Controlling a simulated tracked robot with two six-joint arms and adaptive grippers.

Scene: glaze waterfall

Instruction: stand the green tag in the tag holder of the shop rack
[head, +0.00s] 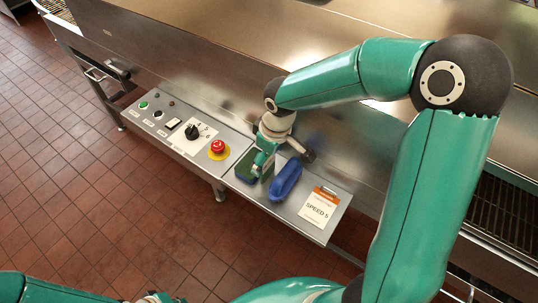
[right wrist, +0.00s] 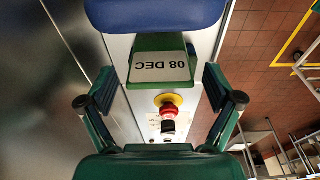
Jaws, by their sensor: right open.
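The green tag (right wrist: 160,43) shows in the right wrist view with a white face reading "08 DEC" upside down. In the head view a green piece (head: 246,166) sits on the grey control shelf, left of a blue tray and partly hidden by my gripper. I cannot tell whether the tag lies in a separate green tray. My right gripper (right wrist: 163,98) is open, its fingers apart to either side of the tag's near end. In the head view the right gripper (head: 278,158) is over the shelf at the green piece. No shop rack or tag holder is recognizable.
The blue tray (head: 287,180) is close to the right gripper. A "SPEED 5" card (head: 319,208) lies at the shelf's right end. A red stop button (head: 217,147) and a black knob (head: 192,132) stand up on the left panel. A steel machine wall (head: 210,65) rises behind.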

